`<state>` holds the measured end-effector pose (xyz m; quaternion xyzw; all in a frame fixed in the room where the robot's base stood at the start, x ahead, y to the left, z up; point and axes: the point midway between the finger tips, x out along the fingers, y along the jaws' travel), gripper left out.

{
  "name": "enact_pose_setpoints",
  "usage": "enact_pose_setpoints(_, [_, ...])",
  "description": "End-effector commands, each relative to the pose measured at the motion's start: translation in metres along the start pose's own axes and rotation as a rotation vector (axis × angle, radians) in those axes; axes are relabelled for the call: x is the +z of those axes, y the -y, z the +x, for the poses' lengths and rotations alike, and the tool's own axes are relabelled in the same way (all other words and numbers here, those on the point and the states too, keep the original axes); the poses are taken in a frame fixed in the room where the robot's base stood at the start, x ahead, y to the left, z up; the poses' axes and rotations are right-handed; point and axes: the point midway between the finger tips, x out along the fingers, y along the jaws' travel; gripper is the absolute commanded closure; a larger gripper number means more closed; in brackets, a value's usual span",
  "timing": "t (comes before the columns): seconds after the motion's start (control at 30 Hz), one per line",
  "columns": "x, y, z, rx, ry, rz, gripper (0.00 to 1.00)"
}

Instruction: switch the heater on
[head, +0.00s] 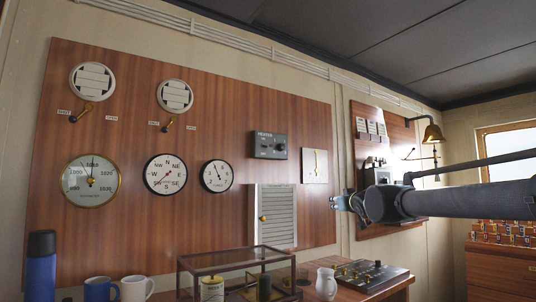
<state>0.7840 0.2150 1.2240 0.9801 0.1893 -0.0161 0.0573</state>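The heater panel (270,145) is a small dark box labelled HEATER, mounted on the wood wall board. It has small knobs or switches on its face; their settings are too small to read. My gripper (335,202) is at the end of my grey arm, which reaches in from the right. In the picture it is below and to the right of the heater panel, apart from it. The fingers are small and seen side-on, so I cannot tell whether they are open or shut. Nothing shows in them.
A louvred cabinet door (278,216) and a pale switch plate (315,166) are near the heater panel. Dials and round vents fill the board's left. Below stand a glass case (236,258), mugs (137,288), a white jug (326,283) and a control console (372,274). A brass bell (432,133) hangs right.

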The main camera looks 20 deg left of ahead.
Motion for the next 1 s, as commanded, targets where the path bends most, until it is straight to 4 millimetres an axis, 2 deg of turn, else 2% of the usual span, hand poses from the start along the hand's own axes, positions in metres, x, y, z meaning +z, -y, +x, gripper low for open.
enact_pose_setpoints(0.03, [-0.037,0.021,0.015,-0.052,-0.085,-0.003,0.71])
enact_pose_setpoints(0.1, [-0.080,0.054,0.026,-0.142,-0.191,-0.009,0.71])
enact_pose_setpoints(0.2, [-0.131,0.098,0.033,-0.246,-0.322,-0.011,0.71])
enact_pose_setpoints(0.3, [-0.166,0.132,0.033,-0.334,-0.415,-0.010,0.71])
enact_pose_setpoints(0.4, [-0.186,0.152,0.031,-0.391,-0.470,-0.008,0.71])
enact_pose_setpoints(0.57, [-0.198,0.165,0.033,-0.423,-0.500,-0.006,0.71])
enact_pose_setpoints(1.0, [-0.225,0.186,0.079,-0.422,-0.499,-0.006,0.71])
